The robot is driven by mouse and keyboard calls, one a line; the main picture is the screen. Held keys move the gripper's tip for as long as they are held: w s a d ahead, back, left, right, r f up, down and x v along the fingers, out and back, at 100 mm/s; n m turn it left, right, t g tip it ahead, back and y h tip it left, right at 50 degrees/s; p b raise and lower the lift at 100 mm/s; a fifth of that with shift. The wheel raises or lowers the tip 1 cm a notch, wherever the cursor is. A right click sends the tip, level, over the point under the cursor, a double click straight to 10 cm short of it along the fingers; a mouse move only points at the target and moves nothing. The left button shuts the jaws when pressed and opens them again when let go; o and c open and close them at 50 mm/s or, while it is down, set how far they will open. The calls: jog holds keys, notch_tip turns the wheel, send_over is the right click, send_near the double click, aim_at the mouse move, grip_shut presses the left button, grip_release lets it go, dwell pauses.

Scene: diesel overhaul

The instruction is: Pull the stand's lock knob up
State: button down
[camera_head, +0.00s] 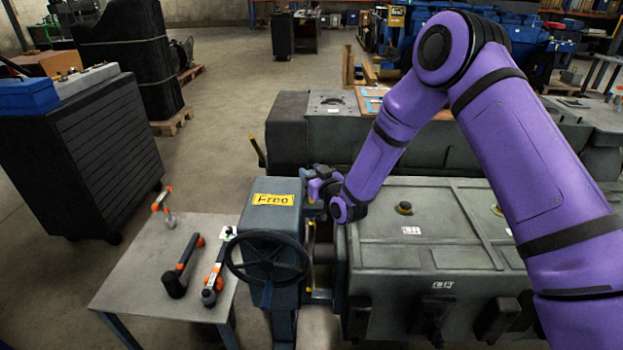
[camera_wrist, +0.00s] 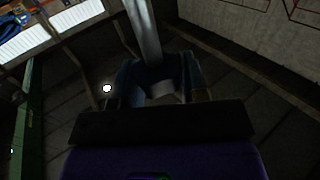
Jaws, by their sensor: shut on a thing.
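My gripper (camera_head: 318,188) is at the stand's upper right side, between the housing and the engine. In the wrist view my gripper (camera_wrist: 160,78) is shut on a small grey piece (camera_wrist: 160,92), which I take to be the lock knob. It is dark there and my fingers hide most of the knob, so I cannot tell how high it sits. In the head view the knob is hidden.
The large grey-green engine block (camera_head: 440,235) lies right of the stand. A side table (camera_head: 135,275) at the left holds a mallet (camera_head: 175,280) and other orange-marked tools. A dark cabinet (camera_head: 80,155) stands farther left. Open floor (camera_head: 220,130) lies behind the table.

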jog(key=c, duration=0.7)
grip_release()
jog(key=shift+r, duration=0.25)
jog(key=shift+o, duration=0.2)
jog(key=shift+s+f, duration=0.1)
jog(key=v, duration=1)
jog(key=shift+s+d, duration=0.2)
jog(key=shift+s, duration=0.05)
